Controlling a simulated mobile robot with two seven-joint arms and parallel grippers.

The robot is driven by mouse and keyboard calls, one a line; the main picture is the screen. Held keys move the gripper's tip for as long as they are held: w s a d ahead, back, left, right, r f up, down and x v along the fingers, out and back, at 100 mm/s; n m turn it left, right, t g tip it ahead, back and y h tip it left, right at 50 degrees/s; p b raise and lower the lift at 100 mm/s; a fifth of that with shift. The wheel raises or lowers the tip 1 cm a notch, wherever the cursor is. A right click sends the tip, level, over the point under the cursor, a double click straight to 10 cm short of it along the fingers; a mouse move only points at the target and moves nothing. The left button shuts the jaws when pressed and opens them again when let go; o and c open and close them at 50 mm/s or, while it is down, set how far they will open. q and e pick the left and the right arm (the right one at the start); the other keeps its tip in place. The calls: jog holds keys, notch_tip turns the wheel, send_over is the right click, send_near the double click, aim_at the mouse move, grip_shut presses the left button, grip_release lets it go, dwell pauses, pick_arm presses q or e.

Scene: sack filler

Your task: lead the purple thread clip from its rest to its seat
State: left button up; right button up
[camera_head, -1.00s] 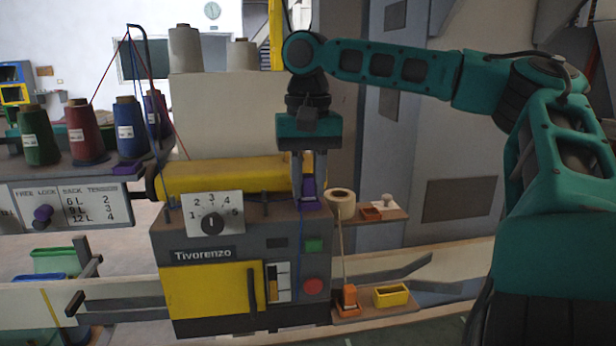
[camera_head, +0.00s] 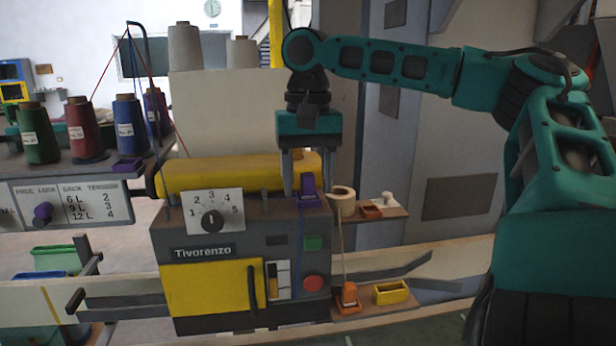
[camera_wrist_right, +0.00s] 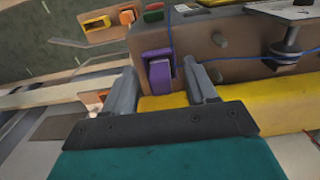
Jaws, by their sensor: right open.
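The purple thread clip (camera_head: 308,190) sits on the top right corner of the grey machine, beside the end of the yellow roller cover. My right gripper (camera_head: 305,190) is open above it, with one finger on each side and a gap to the clip. The right wrist view shows the clip (camera_wrist_right: 159,72) standing between the spread fingers (camera_wrist_right: 168,85). A blue thread (camera_wrist_right: 240,57) runs by the clip and across the machine top to a metal post. A flat purple piece (camera_head: 128,166) lies on the left shelf below the blue spool. My left gripper is out of view.
A cream roll (camera_head: 342,201) and a small shelf (camera_head: 393,214) with an orange tray stand close right of the clip. Thread spools (camera_head: 83,130) stand on the left shelf. A dial (camera_head: 212,220) is on the machine front. White cones (camera_head: 184,48) stand behind.

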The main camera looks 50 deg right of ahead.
notch_tip(320, 180, up, 13)
jog(key=shift+p, duration=0.3)
dwell(0.4)
